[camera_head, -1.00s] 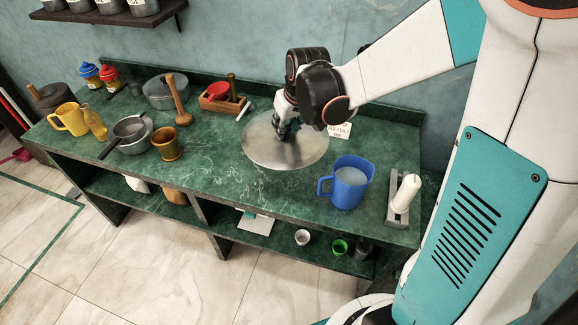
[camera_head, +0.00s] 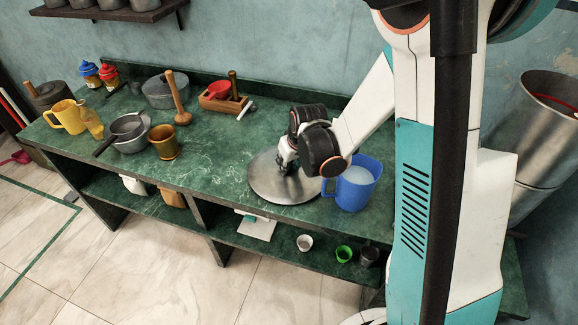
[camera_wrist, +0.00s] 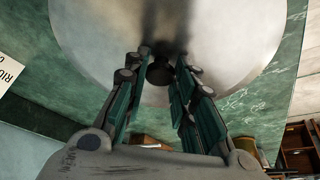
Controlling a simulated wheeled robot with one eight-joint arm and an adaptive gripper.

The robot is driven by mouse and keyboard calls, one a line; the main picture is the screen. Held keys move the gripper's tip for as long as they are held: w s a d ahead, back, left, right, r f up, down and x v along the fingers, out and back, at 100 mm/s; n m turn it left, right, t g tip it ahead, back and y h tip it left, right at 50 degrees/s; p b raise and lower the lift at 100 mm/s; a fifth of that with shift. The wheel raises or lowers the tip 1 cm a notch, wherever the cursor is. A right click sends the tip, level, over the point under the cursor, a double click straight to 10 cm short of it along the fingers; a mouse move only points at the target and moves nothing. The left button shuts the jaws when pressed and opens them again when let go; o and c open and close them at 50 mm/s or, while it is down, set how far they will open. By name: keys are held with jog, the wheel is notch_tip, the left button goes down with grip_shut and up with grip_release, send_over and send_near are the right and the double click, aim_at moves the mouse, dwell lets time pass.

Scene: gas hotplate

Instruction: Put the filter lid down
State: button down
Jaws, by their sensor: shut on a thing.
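The filter lid is a broad round metal disc (camera_head: 268,187) low over the right part of the green counter, near its front edge. It also fills the upper part of the wrist view (camera_wrist: 235,30). My gripper (camera_head: 287,163) is above its middle. In the wrist view, my gripper's fingers (camera_wrist: 162,70) are closed around the lid's dark central knob (camera_wrist: 158,73). The lid looks about level. I cannot tell whether its underside touches the counter.
A wooden tray with a red cup (camera_head: 220,89), a pestle (camera_head: 178,97) and a brown mortar (camera_head: 164,143) stand left. A tall metal vessel (camera_head: 545,130) is at far right. Counter (camera_head: 225,145) left of the lid is clear.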

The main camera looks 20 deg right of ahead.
jog(key=shift+f, duration=0.25)
jog(key=c, duration=1.3)
grip_release()
jog(key=s+r+t+p, duration=0.1)
jog(key=s+r+p, duration=0.1)
jog(key=s+r, duration=0.65)
jog(key=s+r+p, duration=0.2)
jog(key=s+r, duration=0.2)
jog(key=r, duration=0.9)
jog(key=shift+m+t+h, duration=0.3)
jog(key=shift+m+t, duration=0.6)
jog(key=shift+s+r, duration=0.7)
jog(key=shift+s, duration=0.95)
jog(key=shift+s+r, duration=0.7)
jog(key=shift+s, duration=1)
jog(key=shift+s+r, duration=0.7)
jog(key=shift+s, duration=0.95)
